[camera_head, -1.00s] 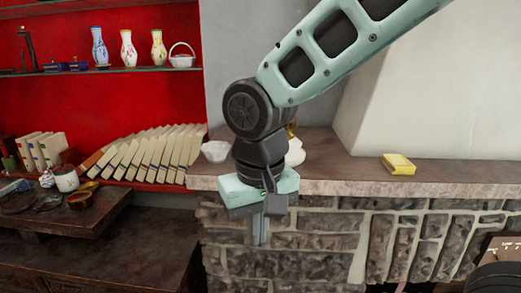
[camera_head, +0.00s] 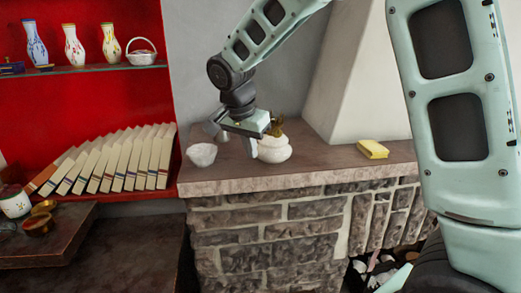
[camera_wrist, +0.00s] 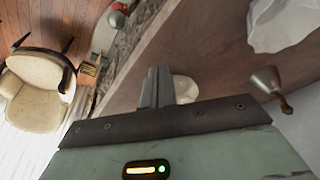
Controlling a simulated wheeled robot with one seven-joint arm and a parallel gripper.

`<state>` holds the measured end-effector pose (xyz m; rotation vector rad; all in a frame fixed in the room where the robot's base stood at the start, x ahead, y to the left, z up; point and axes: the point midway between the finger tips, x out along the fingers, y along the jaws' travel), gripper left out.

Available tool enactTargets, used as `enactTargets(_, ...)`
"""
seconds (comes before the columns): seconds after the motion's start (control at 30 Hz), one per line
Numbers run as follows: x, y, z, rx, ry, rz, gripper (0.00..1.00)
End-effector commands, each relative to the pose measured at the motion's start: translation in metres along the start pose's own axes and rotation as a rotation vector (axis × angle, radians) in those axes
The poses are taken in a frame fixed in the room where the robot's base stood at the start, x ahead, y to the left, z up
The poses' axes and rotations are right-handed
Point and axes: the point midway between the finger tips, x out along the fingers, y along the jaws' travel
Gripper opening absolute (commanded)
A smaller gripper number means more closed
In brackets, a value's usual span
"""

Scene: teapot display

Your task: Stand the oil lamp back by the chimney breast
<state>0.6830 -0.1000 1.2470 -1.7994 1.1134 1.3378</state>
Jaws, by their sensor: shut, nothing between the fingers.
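A squat white vessel with a brass-coloured top (camera_head: 274,149), which looks like the oil lamp, sits on the stone ledge (camera_head: 300,168) in the head view. It appears upright, and my gripper covers part of its left side. My gripper (camera_head: 251,150) points down just left of it; whether they touch is unclear. In the wrist view my gripper (camera_wrist: 158,75) is shut with nothing held. A pale rounded shape (camera_wrist: 185,88) shows behind the fingers; I cannot tell if it is the lamp. The pale chimney breast (camera_head: 355,85) rises behind the ledge to the right.
A white bowl (camera_head: 201,154) stands left of my gripper on the ledge. A grey cone-shaped thing with a brown end (camera_wrist: 266,80) is near the wall. A yellow block (camera_head: 372,149) lies to the right, with bare ledge before it. Leaning books (camera_head: 125,160) fill the shelf at left.

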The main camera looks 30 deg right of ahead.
Motion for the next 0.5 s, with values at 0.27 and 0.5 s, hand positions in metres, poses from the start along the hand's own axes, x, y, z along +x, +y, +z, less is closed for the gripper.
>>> enactTargets(0.27, 0.04, 0.001, -0.014, 0.005, -0.001, 0.002, 0.0)
enactTargets(0.5, 0.05, 0.001, -0.035, 0.0, -0.001, 0.001, 0.0)
